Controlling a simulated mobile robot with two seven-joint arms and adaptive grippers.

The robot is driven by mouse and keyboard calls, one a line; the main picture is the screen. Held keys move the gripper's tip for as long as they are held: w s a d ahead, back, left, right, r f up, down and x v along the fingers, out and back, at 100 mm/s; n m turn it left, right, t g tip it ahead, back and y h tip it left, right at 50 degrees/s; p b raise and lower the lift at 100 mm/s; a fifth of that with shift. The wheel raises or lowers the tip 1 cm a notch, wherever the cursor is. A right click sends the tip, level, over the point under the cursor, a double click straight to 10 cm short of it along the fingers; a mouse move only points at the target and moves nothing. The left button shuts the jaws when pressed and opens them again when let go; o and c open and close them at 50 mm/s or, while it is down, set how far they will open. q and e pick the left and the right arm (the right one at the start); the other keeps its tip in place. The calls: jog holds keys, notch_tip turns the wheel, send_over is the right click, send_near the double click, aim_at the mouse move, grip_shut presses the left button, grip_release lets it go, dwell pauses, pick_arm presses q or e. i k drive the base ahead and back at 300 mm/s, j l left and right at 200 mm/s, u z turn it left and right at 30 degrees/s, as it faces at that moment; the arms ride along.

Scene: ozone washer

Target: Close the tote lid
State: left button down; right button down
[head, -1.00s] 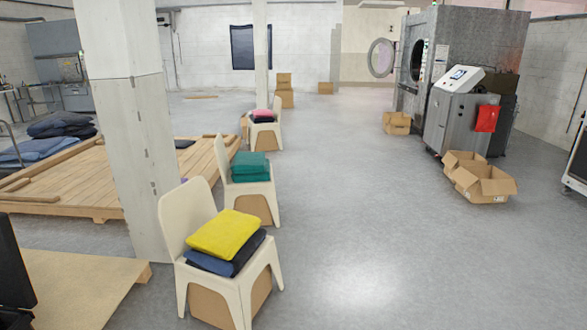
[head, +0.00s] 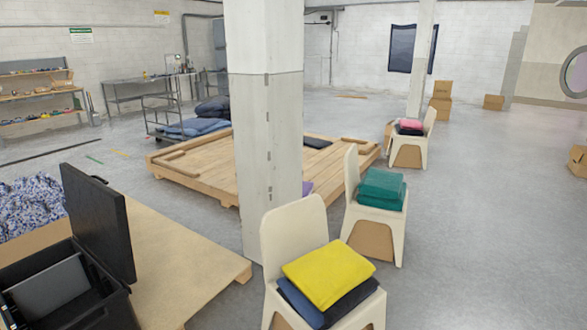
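A black tote (head: 103,307) stands at the lower left of the head view, beside or on a low tan platform. Its black lid (head: 98,222) is open and stands nearly upright along the tote's right side. A grey flat panel (head: 48,290) shows inside the tote. The tote's lower part is cut off by the frame edge. Neither of my grippers is in view.
The tan platform (head: 170,250) lies right of the tote. A concrete pillar (head: 265,150) and chairs with folded cloths, the nearest yellow (head: 328,272), stand further right. A wooden pallet (head: 225,180) lies behind. The grey floor at right is mostly clear.

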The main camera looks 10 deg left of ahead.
aim_at(98, 215)
jog(key=i+j+u, duration=0.15)
jog(key=i+u, duration=0.6)
jog(key=i+l+u, duration=0.15)
jog(key=i+u, duration=0.2)
jog(key=i, duration=0.15)
jog(key=i+j+u, duration=0.1)
jog(key=i+u, duration=0.35)
jog(key=i, duration=0.2)
jog(key=i+l+u, duration=0.15)
jog(key=i+u, duration=0.35)
jog(key=i, duration=0.15)
